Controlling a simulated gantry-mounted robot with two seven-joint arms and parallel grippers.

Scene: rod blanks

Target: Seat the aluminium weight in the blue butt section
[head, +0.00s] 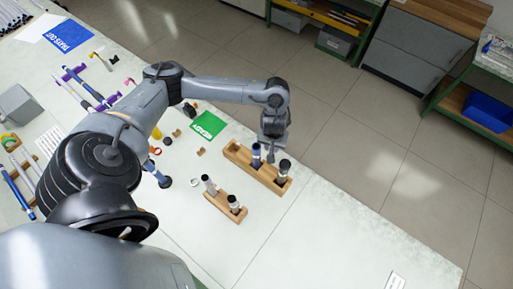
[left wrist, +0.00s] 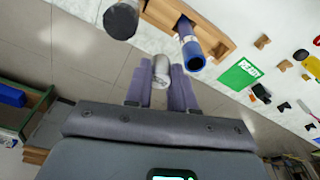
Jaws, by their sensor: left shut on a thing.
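My left gripper (head: 271,150) is at the larger wooden rack (head: 240,157). In the left wrist view its two fingers (left wrist: 162,92) are shut on the aluminium weight (left wrist: 161,70), a short silver cylinder with a rounded end. The blue butt section (left wrist: 191,48) stands in the rack with its open blue-rimmed end facing the wrist camera; it also shows in the head view (head: 256,153). The weight is beside this opening, apart from it and not inside. In the head view the gripper hides the weight. My right gripper is not in view.
A dark, silver-ended section (head: 284,168) stands in the same rack, close to the gripper. A smaller wooden rack (head: 222,204) in front holds two short cylinders. A green card (head: 208,125) lies behind left. The table's right-hand part is mostly clear.

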